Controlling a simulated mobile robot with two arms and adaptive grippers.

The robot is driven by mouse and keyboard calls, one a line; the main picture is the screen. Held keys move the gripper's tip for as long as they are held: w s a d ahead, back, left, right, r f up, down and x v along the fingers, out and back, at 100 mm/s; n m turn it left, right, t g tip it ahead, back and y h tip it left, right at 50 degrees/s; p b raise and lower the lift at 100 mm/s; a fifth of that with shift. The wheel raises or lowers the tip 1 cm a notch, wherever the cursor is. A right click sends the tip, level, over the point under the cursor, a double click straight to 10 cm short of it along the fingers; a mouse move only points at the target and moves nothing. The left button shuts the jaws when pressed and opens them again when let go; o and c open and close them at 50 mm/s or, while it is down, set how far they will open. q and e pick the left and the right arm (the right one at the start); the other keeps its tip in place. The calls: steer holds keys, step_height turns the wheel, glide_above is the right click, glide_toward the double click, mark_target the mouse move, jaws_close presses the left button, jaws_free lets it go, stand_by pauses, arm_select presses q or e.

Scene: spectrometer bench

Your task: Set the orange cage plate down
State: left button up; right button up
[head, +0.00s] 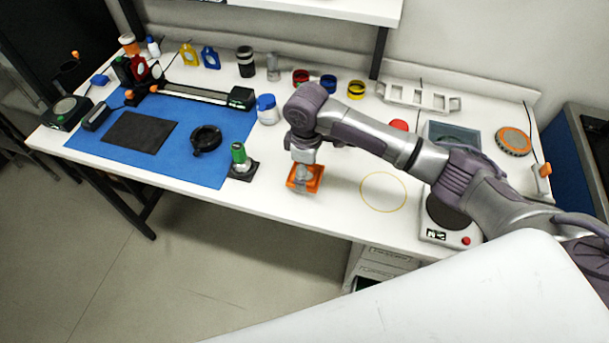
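The orange cage plate (316,185) is a small square orange piece, near the front edge of the white bench in the head view. My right gripper (304,173) comes down over it from above and appears shut on it. The fingertips are small and partly hidden, and I cannot tell whether the plate touches the bench. A thin yellow ring outline (365,199) lies on the bench to the right of the plate. My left gripper is not in view.
A green-topped post on a dark base (240,160) stands just left of the plate. A blue mat (190,170) holds a black ring and a dark pad. A round-topped scale (447,236) is at right. Jars and colored rings line the back.

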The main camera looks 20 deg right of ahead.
step_height(320, 180, down, 4)
steer(key=shift+a+r+p, duration=0.15)
steer(key=shift+r+p, duration=0.1)
steer(key=shift+p, duration=0.4)
steer(key=shift+f, duration=0.35)
steer(key=shift+f, duration=0.1)
steer(key=o, duration=1.1)
step_height(320, 180, up, 12)
steer(key=shift+r+b, duration=0.15)
steer(key=shift+b, duration=0.9)
